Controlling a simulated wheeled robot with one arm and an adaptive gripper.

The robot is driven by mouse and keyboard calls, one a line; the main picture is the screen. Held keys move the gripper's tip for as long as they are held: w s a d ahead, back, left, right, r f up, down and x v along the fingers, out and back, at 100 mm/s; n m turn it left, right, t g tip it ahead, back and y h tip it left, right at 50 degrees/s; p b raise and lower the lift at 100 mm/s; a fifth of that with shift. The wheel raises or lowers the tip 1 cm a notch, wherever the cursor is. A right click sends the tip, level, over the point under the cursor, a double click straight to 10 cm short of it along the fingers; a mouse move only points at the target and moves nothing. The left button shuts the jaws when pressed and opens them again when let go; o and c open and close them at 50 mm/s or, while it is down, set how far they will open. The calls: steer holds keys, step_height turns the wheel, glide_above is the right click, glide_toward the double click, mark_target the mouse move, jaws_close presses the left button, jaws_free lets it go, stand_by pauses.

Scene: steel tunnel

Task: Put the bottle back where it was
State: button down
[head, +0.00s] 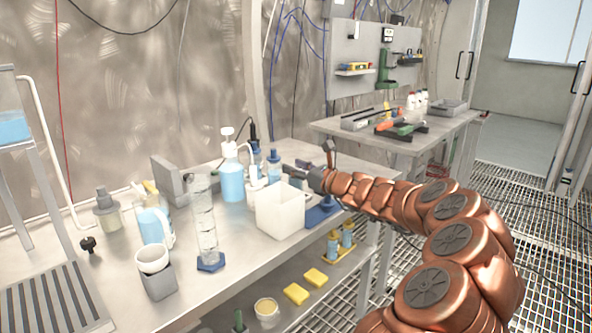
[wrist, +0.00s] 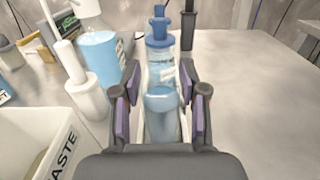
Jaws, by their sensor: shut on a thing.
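My gripper (wrist: 161,112) is shut on a clear bottle (wrist: 163,128) with pale blue liquid and a blue cap. The bottle is between the purple-padded fingers and looks roughly upright. In the head view, my gripper (head: 290,172) reaches in from the right over the bench, and a blue-capped bottle (head: 274,158) shows at its tip. I cannot tell whether the bottle's base touches the bench. The lower part of the bottle is hidden by my gripper in the wrist view and by the white bin in the head view.
The white waste bin (head: 281,212) stands close in front of my gripper. A blue wash bottle (head: 232,180) and a white-topped bottle (wrist: 88,92) are to the left. A yellow rack (head: 340,255) with small bottles sits on the lower shelf. The bench (wrist: 255,100) right of my gripper is clear.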

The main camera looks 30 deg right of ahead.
steer(key=c, duration=0.6)
jaws_free()
steer(key=shift+f, duration=0.1)
steer(key=shift+c, duration=0.2)
steer(key=shift+s+d, duration=0.1)
steer(key=shift+s, duration=0.15)
steer(key=p+v, duration=0.1)
steer(key=v, duration=1)
steer(key=shift+s, duration=0.25)
